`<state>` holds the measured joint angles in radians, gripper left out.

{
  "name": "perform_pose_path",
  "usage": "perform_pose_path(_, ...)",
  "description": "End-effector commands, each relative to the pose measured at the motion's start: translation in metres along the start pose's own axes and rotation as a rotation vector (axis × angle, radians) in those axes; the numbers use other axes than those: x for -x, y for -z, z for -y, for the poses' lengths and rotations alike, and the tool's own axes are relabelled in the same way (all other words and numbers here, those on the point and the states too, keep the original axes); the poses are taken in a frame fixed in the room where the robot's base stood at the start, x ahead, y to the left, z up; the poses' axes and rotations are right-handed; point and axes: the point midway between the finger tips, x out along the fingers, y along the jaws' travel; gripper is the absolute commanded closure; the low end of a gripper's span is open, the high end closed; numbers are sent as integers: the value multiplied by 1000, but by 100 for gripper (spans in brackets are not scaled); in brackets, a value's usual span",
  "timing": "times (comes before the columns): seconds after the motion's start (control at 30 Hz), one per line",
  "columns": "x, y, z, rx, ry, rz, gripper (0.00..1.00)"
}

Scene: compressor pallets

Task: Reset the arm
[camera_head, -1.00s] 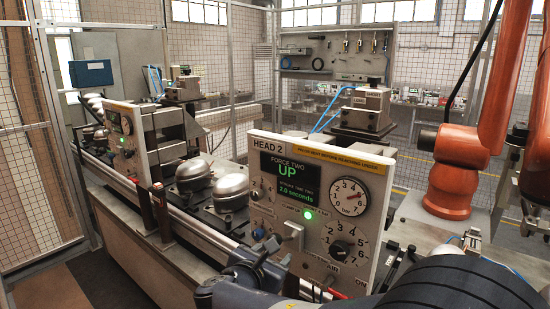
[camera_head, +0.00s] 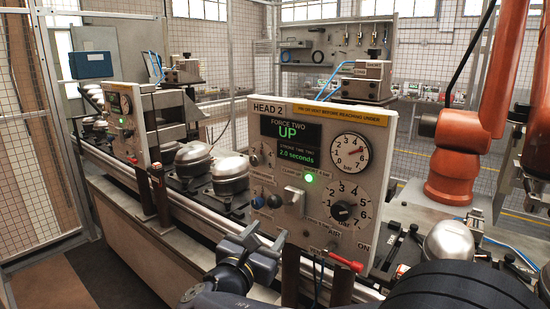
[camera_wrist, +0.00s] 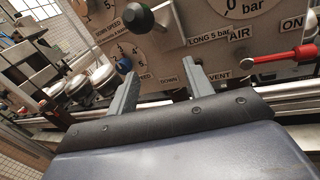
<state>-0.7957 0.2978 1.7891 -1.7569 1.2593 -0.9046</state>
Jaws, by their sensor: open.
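My gripper (camera_head: 248,240) is in front of the lower part of the HEAD 2 control panel (camera_head: 262,125) in the head view. In the wrist view its two grey fingers (camera_wrist: 160,72) stand apart with nothing between them. The panel (camera_wrist: 240,30) lies beyond the fingertips. A blue knob (camera_wrist: 123,65) shows by the left fingertip and a dark knob (camera_wrist: 138,15) above it; I cannot tell if the fingers touch the panel. The display (camera_head: 290,140) reads UP, with a green light (camera_head: 309,177) lit below it.
A red-handled lever (camera_head: 346,261) sticks out at the panel's lower edge. Silver domed compressors (camera_head: 230,168) stand on the line behind, with another (camera_head: 447,242) at the right. An orange robot arm (camera_head: 455,165) stands at the right. A mesh fence (camera_head: 60,150) runs at the left.

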Motion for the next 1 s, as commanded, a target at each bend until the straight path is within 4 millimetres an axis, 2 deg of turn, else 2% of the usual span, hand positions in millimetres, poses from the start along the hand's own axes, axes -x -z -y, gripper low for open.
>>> perform_pose_path(0.2,36,1,-1,0,-3,-1,51)
perform_pose_path(0.4,55,0,0,0,-1,-2,51)
perform_pose_path(0.6,61,0,0,1,1,-1,51)
perform_pose_path(1.0,60,-1,2,-3,1,-5,51)
